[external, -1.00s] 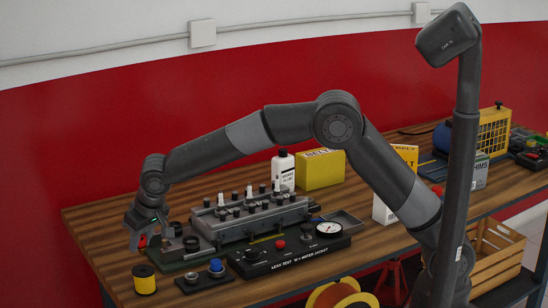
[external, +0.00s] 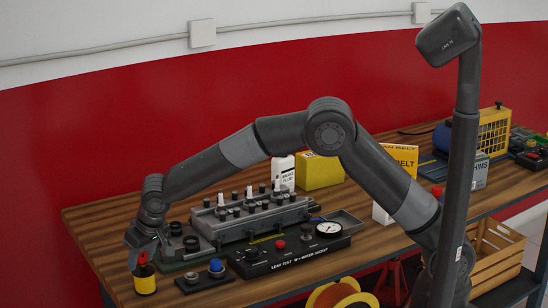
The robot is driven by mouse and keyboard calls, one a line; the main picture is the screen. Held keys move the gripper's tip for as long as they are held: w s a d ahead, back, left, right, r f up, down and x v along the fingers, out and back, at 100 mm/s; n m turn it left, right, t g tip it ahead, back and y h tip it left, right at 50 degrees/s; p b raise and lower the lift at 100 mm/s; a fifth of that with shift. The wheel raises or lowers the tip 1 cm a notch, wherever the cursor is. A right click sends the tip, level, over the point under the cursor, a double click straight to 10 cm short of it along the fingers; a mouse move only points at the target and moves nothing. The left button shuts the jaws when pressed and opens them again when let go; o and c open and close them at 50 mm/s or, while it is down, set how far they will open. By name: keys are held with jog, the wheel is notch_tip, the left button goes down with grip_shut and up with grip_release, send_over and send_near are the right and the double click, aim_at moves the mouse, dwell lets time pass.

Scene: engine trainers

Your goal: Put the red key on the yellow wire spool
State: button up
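The small yellow wire spool (external: 145,286) stands upright at the front left corner of the workbench, its top partly hidden by my gripper and a dark shape. My gripper (external: 140,262) points down right above the spool. The red key (external: 143,271) shows as a small red patch between the fingers, at the spool's top. The fingers appear closed on it. Whether the key touches the spool is too small to tell.
Behind are the black leak test panel (external: 290,255) and the grey engine head (external: 250,220). The wooden bench's front edge (external: 110,280) is close to the spool.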

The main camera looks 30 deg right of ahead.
jog(key=shift+o, duration=0.4)
jog(key=shift+r, duration=0.15)
jog(key=shift+s+r, duration=0.1)
jog(key=shift+r, duration=0.2)
jog(key=v, duration=1.1)
jog(key=shift+r, duration=0.2)
jog(key=d+r+m, duration=0.1)
jog(key=d+r, duration=0.2)
jog(key=d, duration=0.8)
jog(key=w+d+r, duration=0.1)
jog(key=d+r, duration=0.3)
jog(key=d, duration=0.8)
jog(key=d+r+m, duration=0.1)
jog(key=d+r, duration=0.2)
jog(key=d, duration=0.8)
jog(key=s+d+f+m+h, duration=0.1)
jog(key=s+d+f, duration=0.1)
jog(key=s+d, duration=0.7)
jog(key=s+d+f+m+t, duration=0.1)
jog(key=s+d+f, duration=0.1)
jog(key=s+d, duration=0.7)
jog(key=d, duration=0.3)
jog(key=shift+d+f+h, duration=0.15)
jog(key=shift+f+h, duration=0.05)
jog(key=shift+h, duration=0.2)
